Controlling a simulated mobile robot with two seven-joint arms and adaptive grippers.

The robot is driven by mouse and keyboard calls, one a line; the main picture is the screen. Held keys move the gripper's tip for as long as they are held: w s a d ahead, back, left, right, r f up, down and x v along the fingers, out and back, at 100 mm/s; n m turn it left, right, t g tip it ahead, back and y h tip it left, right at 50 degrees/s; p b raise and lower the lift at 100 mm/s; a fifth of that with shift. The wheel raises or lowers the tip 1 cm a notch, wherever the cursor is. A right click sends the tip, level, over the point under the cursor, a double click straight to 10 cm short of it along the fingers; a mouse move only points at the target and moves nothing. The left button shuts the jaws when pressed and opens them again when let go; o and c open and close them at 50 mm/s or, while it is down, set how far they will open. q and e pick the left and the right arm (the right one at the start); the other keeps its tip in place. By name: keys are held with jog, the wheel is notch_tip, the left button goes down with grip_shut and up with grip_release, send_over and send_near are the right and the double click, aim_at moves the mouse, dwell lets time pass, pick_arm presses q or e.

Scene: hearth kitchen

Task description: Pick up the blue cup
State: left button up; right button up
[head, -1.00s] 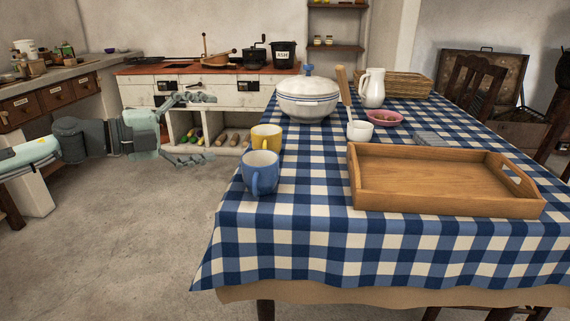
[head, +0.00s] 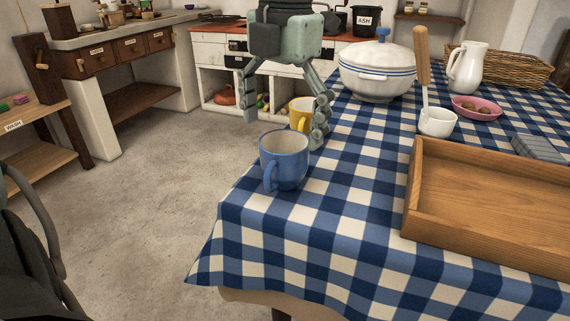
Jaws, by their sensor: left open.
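The blue cup (head: 287,158) stands upright near the left edge of the checked table, its handle toward me. A yellow cup (head: 298,112) stands just behind it, partly hidden by a finger of my left gripper. My left gripper (head: 284,130) points down above and behind the blue cup, its fingers spread wide and empty. One finger hangs left of the cups past the table edge, the other comes down beside the yellow cup. I cannot tell whether that finger touches either cup. My right gripper does not show.
A wooden tray (head: 490,258) lies on the checked tablecloth (head: 340,225) at the right. A white tureen (head: 377,85), a small white cup (head: 437,122) with a wooden-handled tool, a pink bowl (head: 476,108) and a white jug (head: 467,68) stand farther back. The cloth in front of the blue cup is clear.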

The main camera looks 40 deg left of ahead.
aim_at(281, 144)
pick_arm(q)
jog(key=f, duration=0.4)
jog(key=shift+w+a, duration=0.15)
jog(key=shift+w, duration=0.05)
jog(key=c, duration=1.4)
jog(key=shift+r, duration=0.2)
